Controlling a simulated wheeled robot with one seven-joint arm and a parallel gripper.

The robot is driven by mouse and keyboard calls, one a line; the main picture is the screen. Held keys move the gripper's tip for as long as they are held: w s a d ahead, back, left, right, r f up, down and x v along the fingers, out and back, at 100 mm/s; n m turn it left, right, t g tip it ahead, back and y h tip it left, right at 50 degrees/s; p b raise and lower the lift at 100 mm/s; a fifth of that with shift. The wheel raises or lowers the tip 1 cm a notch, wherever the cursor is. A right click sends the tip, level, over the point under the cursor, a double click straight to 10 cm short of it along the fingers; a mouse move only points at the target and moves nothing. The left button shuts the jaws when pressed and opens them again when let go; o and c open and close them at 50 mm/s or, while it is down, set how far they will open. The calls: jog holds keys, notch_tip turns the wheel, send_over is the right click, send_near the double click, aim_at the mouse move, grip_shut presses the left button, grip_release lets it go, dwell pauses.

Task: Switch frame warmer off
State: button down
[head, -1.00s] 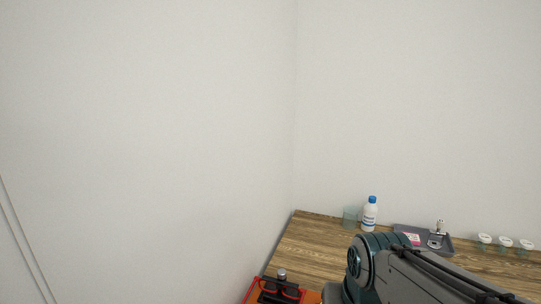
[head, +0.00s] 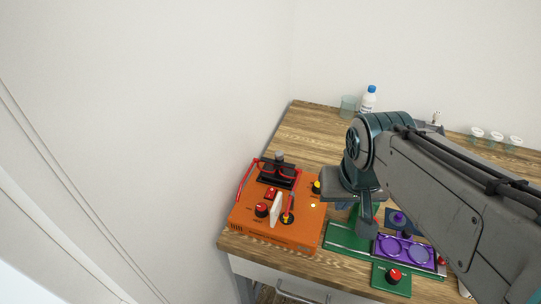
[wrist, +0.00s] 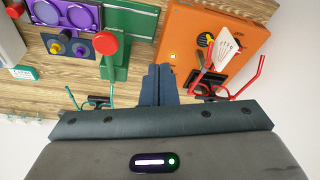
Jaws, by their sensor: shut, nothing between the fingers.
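Height and contact are unclear.
Red glasses (head: 281,172) sit on the box's far end. The table's back left (head: 305,130) is clear.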

jog(key=w+a+m+b, duration=0.1)
jog(key=w+a+b, duration=0.2)
jog(key=w+a, duration=0.3)
jog(key=m+h+b, duration=0.1)
jog(key=m+b, duration=0.2)
send_over(272, 189)
jog(key=s+a, duration=0.2)
jog(key=s, duration=0.3)
jog(key=shift+w+d+f, duration=0.15)
jog(key=shift+f, duration=0.4)
jog(key=p+x, duration=0.1)
jog(key=x, duration=1.1)
jog(key=shift+d+f, duration=0.1)
jog(key=shift+f, duration=0.95)
